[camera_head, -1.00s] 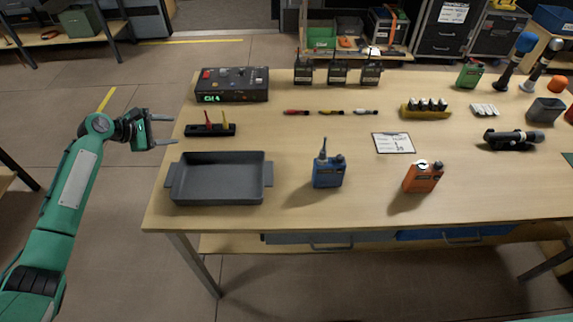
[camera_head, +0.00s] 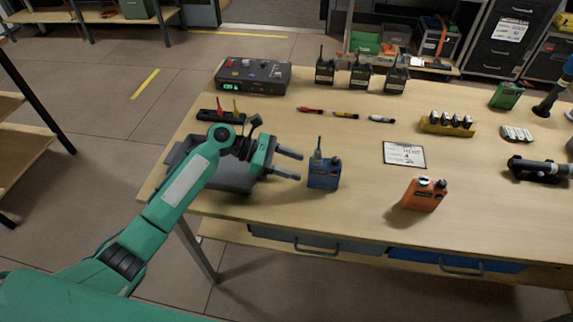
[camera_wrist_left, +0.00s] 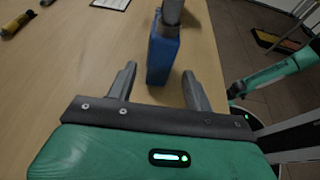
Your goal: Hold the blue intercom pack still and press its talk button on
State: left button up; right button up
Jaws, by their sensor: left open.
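The blue intercom pack (camera_head: 324,174) stands upright on the wooden table, with a short dark antenna at its top left. My left gripper (camera_head: 294,165) is open just left of the pack, its two fingers pointing at it. In the left wrist view the blue pack (camera_wrist_left: 162,58) is ahead of and roughly between the spread fingertips of the gripper (camera_wrist_left: 160,80). The fingers do not look closed on it. The talk button cannot be made out. My right gripper is not in view.
An orange pack (camera_head: 423,194) stands to the right. A grey tray (camera_head: 235,181) lies partly behind my left arm. A clipboard (camera_head: 404,154) lies behind the packs. A control box (camera_head: 253,77) and several dark radios (camera_head: 360,76) stand at the back. The table between the blue and orange packs is clear.

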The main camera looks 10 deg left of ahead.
aim_at(313, 171)
pick_arm(q)
jog(key=b+x, duration=0.2)
jog(key=x, duration=0.1)
jog(key=shift+d+f, duration=0.2)
jog(key=shift+d, duration=0.1)
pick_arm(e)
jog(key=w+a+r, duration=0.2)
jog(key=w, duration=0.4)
pick_arm(q)
jog(key=shift+d+r, duration=0.1)
jog(key=shift+d, duration=0.2)
jog(key=shift+p+x, duration=0.55)
jog(key=shift+x, duration=1.2)
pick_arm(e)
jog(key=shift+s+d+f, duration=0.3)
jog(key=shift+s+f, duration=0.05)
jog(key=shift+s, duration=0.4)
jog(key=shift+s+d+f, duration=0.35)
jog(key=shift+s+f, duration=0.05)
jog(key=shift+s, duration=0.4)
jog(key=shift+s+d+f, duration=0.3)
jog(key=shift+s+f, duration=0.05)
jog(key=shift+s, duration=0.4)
pick_arm(q)
jog(key=shift+a, duration=0.1)
